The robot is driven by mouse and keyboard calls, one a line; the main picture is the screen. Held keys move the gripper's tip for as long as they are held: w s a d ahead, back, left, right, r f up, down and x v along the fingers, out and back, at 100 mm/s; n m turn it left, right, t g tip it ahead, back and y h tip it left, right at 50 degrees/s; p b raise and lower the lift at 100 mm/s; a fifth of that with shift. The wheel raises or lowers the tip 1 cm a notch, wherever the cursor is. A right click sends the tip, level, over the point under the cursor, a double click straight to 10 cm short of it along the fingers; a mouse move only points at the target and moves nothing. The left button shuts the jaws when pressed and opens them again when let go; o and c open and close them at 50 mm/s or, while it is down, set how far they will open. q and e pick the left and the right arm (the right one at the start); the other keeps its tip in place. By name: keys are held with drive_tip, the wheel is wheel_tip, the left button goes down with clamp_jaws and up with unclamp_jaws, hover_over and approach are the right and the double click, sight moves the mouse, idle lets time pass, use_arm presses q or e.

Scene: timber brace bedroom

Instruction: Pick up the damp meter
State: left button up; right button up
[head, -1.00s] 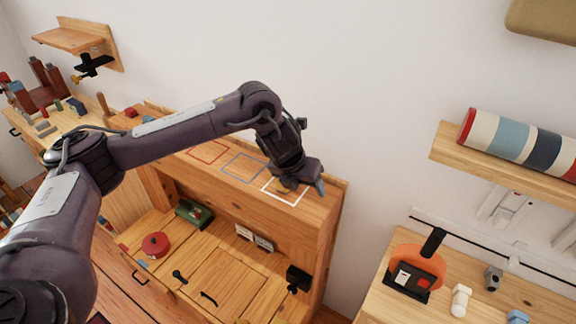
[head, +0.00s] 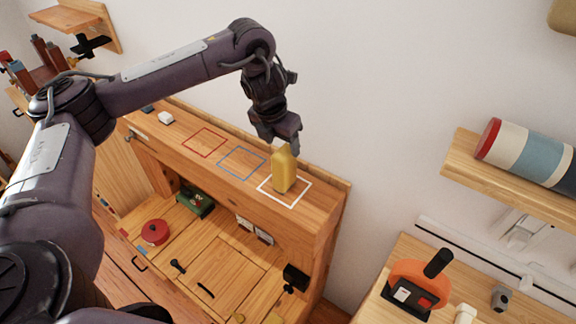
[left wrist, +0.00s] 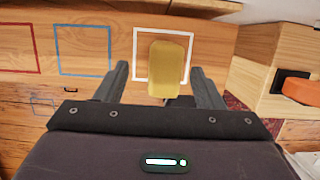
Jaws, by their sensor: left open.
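A yellow upright block-like object (head: 284,170) stands inside the white square outline on the wooden cabinet's top; I cannot tell for sure that it is the damp meter. My left gripper (head: 282,142) is just above it, pointing down, open and empty. In the left wrist view the yellow object (left wrist: 168,72) shows between the two open fingers (left wrist: 160,80), apart from both. No other object in view is clearly a damp meter. My right gripper is not in view.
Empty red (head: 205,142) and blue (head: 241,163) outlines lie on the cabinet top, left of the white one. A small white item (head: 165,118) is farther left. A side table with an orange-and-black device (head: 415,285) and a striped roll (head: 525,153) on a shelf are at right.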

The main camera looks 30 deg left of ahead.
sight(285, 159)
use_arm(q)
drive_tip(key=f, duration=0.2)
drive_tip(key=shift+s+d+f, duration=0.2)
drive_tip(key=shift+f, duration=0.2)
drive_tip(key=p+x, duration=0.2)
drive_tip(key=x, duration=0.1)
drive_tip(key=shift+d+f, duration=0.15)
drive_tip(key=shift+w+f, duration=0.1)
drive_tip(key=shift+f, duration=0.15)
drive_tip(key=c, duration=0.4)
drive_tip(key=shift+r, duration=0.1)
drive_tip(key=c, duration=0.7)
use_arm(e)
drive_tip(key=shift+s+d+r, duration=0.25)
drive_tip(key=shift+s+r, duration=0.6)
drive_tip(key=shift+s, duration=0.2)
use_arm(q)
drive_tip(key=shift+c, duration=0.2)
